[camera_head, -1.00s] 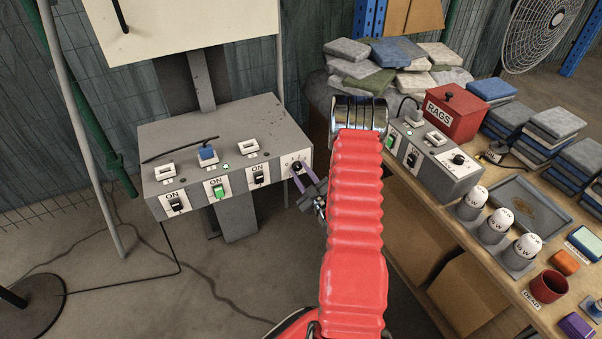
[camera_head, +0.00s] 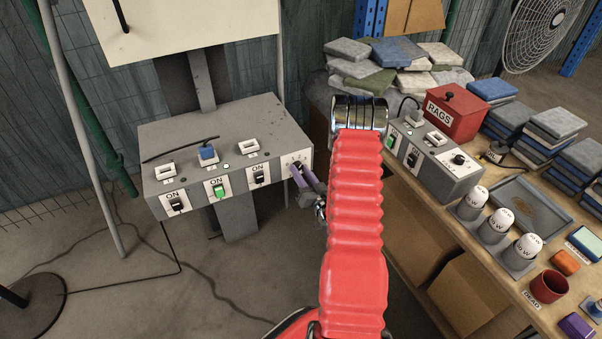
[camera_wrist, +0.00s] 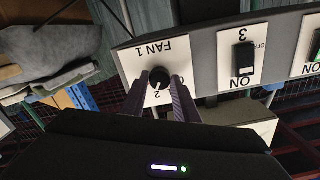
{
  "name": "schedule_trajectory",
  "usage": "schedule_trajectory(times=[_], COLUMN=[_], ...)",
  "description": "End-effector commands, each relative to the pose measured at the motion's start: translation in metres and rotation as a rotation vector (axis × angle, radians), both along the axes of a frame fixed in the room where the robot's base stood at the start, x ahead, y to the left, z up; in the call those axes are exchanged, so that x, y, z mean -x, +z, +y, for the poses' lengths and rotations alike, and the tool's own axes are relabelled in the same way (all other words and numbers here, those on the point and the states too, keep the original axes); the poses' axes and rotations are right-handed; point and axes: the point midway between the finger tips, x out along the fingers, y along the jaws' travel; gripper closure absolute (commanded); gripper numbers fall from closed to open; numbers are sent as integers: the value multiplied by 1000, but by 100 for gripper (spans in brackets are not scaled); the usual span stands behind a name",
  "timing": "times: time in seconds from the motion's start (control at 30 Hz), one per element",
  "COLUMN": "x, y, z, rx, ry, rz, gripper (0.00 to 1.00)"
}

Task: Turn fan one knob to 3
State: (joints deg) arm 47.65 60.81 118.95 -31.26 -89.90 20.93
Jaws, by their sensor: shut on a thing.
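The fan one knob (camera_wrist: 160,77) is black with a white pointer line, on a white plate (camera_wrist: 155,58) marked FAN 1 that appears upside down in the wrist view. My gripper (camera_wrist: 160,90) is shut on the knob, one purple finger on each side. The pointer runs toward the gap between the fingers, near a digit that looks like 2. The fingers hide other dial marks. In the head view my gripper (camera_head: 302,177) is at the right end of the grey box's front (camera_head: 235,187) and mostly covers the knob.
The box carries black switches (camera_head: 258,176) and a lit green switch (camera_head: 218,190) beside the knob. A bench to the right holds a second control box (camera_head: 440,165), a red RAGS box (camera_head: 455,112) and several bulbs. Floor below the grey box is mostly clear.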

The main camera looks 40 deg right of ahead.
Motion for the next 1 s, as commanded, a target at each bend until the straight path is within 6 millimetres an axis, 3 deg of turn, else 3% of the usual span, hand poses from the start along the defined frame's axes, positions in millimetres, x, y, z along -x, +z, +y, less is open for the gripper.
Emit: schedule_trajectory(times=[0.5,1.0], x=[2,2], y=[-5,-6], z=[2,2], rx=[-449,-616], ry=[-2,-4], rz=[-117,-167], gripper=[95,95])
